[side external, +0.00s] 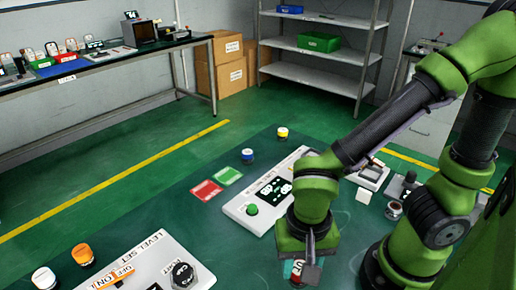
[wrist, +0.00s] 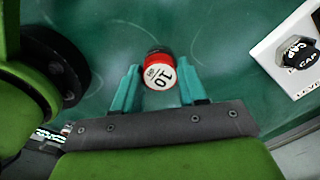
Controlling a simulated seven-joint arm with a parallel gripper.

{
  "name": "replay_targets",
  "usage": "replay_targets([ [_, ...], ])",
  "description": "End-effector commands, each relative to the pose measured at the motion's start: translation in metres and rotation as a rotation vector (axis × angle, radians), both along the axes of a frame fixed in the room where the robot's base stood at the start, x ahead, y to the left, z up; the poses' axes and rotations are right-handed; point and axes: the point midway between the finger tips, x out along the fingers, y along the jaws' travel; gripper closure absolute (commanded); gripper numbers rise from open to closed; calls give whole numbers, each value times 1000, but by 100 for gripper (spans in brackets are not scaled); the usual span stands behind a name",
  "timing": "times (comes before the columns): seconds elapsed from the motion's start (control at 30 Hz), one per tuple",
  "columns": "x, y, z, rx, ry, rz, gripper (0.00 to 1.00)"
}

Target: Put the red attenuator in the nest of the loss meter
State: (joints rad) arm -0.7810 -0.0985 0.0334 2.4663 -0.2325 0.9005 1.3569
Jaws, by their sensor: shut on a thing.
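The red attenuator (wrist: 158,75), a short round part with a white top marked 10, sits between the teal fingers of my gripper (wrist: 160,86) in the wrist view. My gripper is shut on it. In the side view, my gripper (side external: 298,262) is low at the front edge, and a bit of the attenuator's red and white top (side external: 297,268) shows there; the rest is hidden. A white panel with a dark display and green button (side external: 262,195) lies behind my gripper, partly covered by my arm. I cannot read which unit is the loss meter.
A LEVEL SET panel (side external: 150,268) with a black knob stands front left. White, orange, blue and yellow-topped round parts stand on the green table, near a red card (side external: 206,191) and green card (side external: 228,175). A small white-framed device (side external: 372,175) is right of my forearm.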

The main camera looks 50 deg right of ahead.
Motion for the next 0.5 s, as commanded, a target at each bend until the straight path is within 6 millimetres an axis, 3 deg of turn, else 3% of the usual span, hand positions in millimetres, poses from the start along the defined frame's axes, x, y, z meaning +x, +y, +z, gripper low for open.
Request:
replay_targets([
  [0.1, 1, 0, 18, 3, -4, -1, 100],
  [0.27, 9, -9, 28, 1, -1, -56, 100],
  [0.37, 25, -28, 27, -1, 1, -159, 100],
  [0.5, 56, -69, 22, -2, 2, -383, 100],
])
